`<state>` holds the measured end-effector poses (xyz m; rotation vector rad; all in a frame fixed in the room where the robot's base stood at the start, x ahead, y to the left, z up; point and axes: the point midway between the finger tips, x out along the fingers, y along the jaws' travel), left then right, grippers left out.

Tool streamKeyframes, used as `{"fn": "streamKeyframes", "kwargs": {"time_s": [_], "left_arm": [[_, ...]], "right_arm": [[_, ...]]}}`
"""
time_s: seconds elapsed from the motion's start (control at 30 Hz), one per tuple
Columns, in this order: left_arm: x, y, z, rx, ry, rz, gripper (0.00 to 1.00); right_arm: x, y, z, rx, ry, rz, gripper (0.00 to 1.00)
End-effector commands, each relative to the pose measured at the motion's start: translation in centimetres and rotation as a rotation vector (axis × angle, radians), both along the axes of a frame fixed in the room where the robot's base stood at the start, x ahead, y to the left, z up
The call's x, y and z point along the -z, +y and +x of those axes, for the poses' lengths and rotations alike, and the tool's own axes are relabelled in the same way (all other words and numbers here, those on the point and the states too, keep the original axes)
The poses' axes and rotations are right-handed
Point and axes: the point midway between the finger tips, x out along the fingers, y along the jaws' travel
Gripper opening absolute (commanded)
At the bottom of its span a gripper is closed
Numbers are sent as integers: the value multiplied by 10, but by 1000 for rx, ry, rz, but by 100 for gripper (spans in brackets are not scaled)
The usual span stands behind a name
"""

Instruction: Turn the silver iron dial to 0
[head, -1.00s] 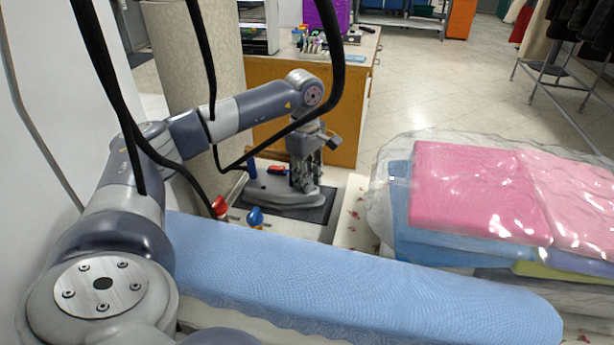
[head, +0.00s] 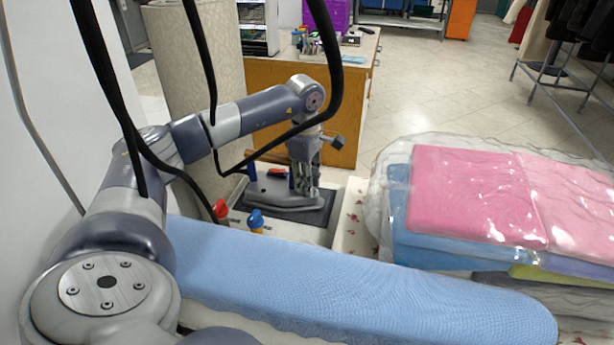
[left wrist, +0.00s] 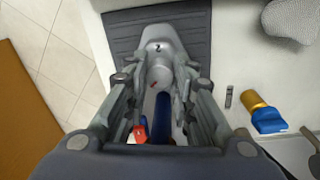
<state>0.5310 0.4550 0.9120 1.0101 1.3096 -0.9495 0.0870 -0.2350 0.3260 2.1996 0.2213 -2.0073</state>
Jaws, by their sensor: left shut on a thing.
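The silver iron (head: 285,203) lies on a dark ribbed mat (head: 318,216), beyond the blue ironing board. It has a dark blue handle (left wrist: 163,115) and a red part (left wrist: 140,132). In the left wrist view, its pale round dial (left wrist: 159,76) bears a small red mark, and a dark "2" shows on the body just above it. My left gripper (head: 304,188) reaches down over the iron from above. In the left wrist view, its fingers (left wrist: 160,84) are shut on the dial from both sides. My right gripper is not in view.
A red-topped bottle (head: 220,209) and a blue-topped one (head: 256,221) stand near the iron. The blue ironing board (head: 360,285) crosses the front. Plastic-wrapped folded clothes (head: 475,195) lie at the right. A wooden counter (head: 350,100) stands behind.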

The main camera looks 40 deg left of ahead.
Motion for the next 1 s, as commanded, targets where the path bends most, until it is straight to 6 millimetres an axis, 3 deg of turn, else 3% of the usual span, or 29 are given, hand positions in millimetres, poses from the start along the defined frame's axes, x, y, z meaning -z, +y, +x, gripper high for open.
{"fn": "streamKeyframes", "kwargs": {"time_s": [0.4,0.97,1.0], "left_arm": [[-2,2,1,-222,-6,4,0],[-2,2,1,-263,-7,4,0],[-2,2,1,-263,-7,4,28]], "right_arm": [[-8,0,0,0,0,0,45],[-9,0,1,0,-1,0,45],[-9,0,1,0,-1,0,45]]}}
